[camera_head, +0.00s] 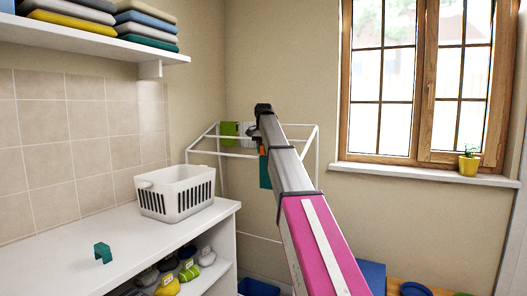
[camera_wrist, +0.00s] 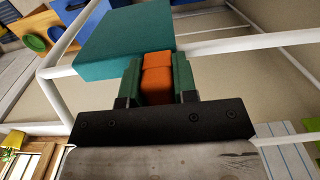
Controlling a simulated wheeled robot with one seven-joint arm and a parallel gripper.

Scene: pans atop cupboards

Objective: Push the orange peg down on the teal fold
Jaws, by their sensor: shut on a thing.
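The orange peg (camera_wrist: 157,72) is between the green fingers of my gripper (camera_wrist: 157,82) in the wrist view, and the fingers are shut on it. The teal fold (camera_wrist: 125,40) hangs by a white rail just beyond the peg. The peg's far end meets the fold's edge in that view; I cannot tell whether it straddles the fold. In the head view a bit of the orange peg (camera_head: 263,150) shows above the teal fold (camera_head: 264,173), left of my arm. My arm hides most of the gripper and part of the fold there.
The white drying rack (camera_head: 317,150) also carries a green cloth (camera_head: 229,133) and a pale cloth (camera_head: 247,129). A white basket (camera_head: 175,192) and a small teal arched piece (camera_head: 102,252) are on the white counter (camera_head: 60,275) at left. A window sill (camera_head: 400,172) is at right.

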